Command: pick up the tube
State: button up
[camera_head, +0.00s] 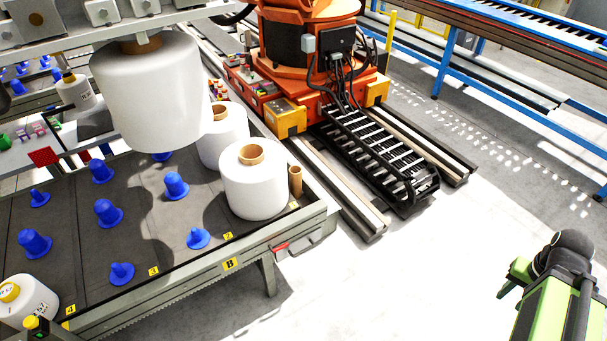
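A small brown cardboard tube (295,181) stands upright at the right edge of the dark-topped table (75,270). It is just right of a white yarn bobbin (254,190), with at most a narrow gap between them. Part of my green and black arm shows at the bottom right, well apart from the table. I cannot make out my gripper's fingers in this view.
Several blue pegs (107,213) stand on the table. More white bobbins stand behind and at the front left (28,300); one large bobbin (150,95) hangs above. An orange machine (310,60) with rails stands behind. The floor (400,270) right of the table is clear.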

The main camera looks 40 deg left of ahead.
aim_at(295, 172)
jog(key=i, duration=1.85)
jog(key=u, duration=1.1)
jog(key=k, duration=0.15)
jog(key=u, duration=2.35)
jog(key=i, duration=1.5)
jog(key=u, duration=0.2)
